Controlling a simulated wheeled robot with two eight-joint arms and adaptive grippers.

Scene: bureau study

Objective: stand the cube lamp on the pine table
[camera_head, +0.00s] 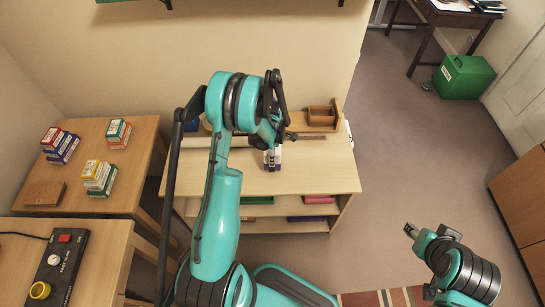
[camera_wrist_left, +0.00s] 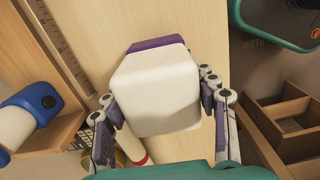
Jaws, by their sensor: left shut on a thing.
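The cube lamp (camera_wrist_left: 155,90) is a rounded white block with a purple band at its far end in the left wrist view. My left gripper (camera_wrist_left: 165,105) has a finger on each side of it and is shut on it. In the head view the left gripper (camera_head: 272,145) is over a light wood shelf unit (camera_head: 220,180), with a small white and purple part of the lamp (camera_head: 272,160) showing below. I cannot tell whether the lamp touches the top. My right gripper (camera_head: 411,230) is over the floor at lower right, its jaws too small to read. Which surface is the pine table is unclear.
On the shelf unit are a ruler (camera_head: 308,136), a small wooden organiser (camera_head: 321,116) and a blue-capped bottle (camera_wrist_left: 25,115). A wooden table (camera_head: 130,166) at left holds several small boxes. A desk (camera_head: 105,262) with a control box (camera_head: 60,268) is in front.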

